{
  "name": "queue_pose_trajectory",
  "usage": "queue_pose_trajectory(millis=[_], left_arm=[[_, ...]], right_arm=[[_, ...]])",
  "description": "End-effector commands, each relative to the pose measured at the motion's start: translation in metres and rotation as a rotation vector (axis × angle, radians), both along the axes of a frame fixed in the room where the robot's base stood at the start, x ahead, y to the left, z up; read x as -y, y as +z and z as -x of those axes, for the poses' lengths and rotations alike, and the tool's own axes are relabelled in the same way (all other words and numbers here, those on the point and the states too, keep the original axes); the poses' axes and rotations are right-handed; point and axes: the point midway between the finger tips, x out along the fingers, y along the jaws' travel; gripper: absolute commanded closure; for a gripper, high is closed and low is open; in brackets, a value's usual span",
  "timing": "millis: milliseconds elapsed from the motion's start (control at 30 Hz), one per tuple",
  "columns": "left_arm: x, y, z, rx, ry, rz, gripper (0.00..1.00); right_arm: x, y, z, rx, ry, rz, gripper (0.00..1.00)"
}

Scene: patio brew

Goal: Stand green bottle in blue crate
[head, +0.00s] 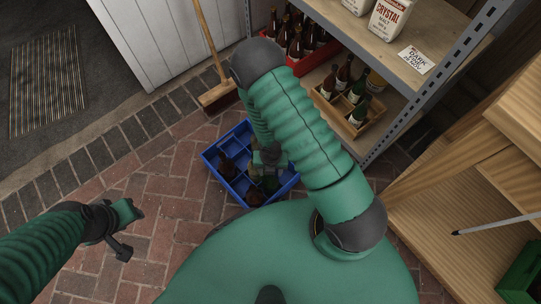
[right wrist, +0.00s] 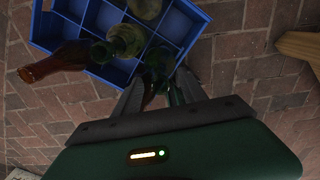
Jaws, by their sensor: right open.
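The blue crate (head: 211,160) stands on the brick floor below my right arm, and its divided cells show in the right wrist view (right wrist: 108,72). A green bottle (right wrist: 159,62) stands in the crate close to my right gripper (right wrist: 158,86), its neck between or just beyond the open fingers. In the head view the green bottle (head: 270,184) is partly hidden by the right gripper (head: 268,160). Whether the fingers touch it is unclear. My left gripper (head: 130,232) is open and empty above the floor, left of the crate.
A metal shelf (head: 400,62) at right holds a red crate (head: 312,55) and a wooden bottle box (head: 352,124). A broom (head: 218,97) stands behind. Floor at left is free.

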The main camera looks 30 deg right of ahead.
Motion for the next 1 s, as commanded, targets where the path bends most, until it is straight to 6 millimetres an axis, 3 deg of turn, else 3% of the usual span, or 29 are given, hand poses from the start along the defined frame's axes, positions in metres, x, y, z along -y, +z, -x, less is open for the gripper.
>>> queue_pose_trajectory(millis=[33,200,300,467,567,667,767,1000], left_arm=[[0.0,0.017,0.0,0.0,0.0,0.0,0.64],[0.0,0.046,0.0,0.001,0.0,0.0,0.64],[0.0,0.056,0.0,0.001,0.0,0.0,0.64],[0.0,0.063,0.0,0.001,0.0,0.0,0.64],[0.0,0.062,0.0,0.0,0.0,0.0,0.64],[0.0,0.062,0.0,0.0,0.0,0.0,0.64],[0.0,0.061,0.0,0.0,0.0,0.0,0.64],[0.0,0.061,0.0,0.0,0.0,0.0,0.64]], right_arm=[[0.0,0.022,-0.001,0.003,-0.002,0.0,0.51],[0.001,0.069,-0.001,0.003,-0.002,0.0,0.51],[0.0,0.088,-0.001,0.002,-0.002,-0.001,0.51],[0.001,0.103,-0.002,0.002,-0.009,0.0,0.51],[0.003,0.116,-0.008,0.02,-0.115,0.011,0.51],[0.006,0.147,-0.022,0.066,-0.397,0.026,0.51],[0.009,0.19,-0.032,0.123,-0.805,0.02,0.51],[0.001,0.283,-0.025,0.179,-1.813,-0.115,0.51]])
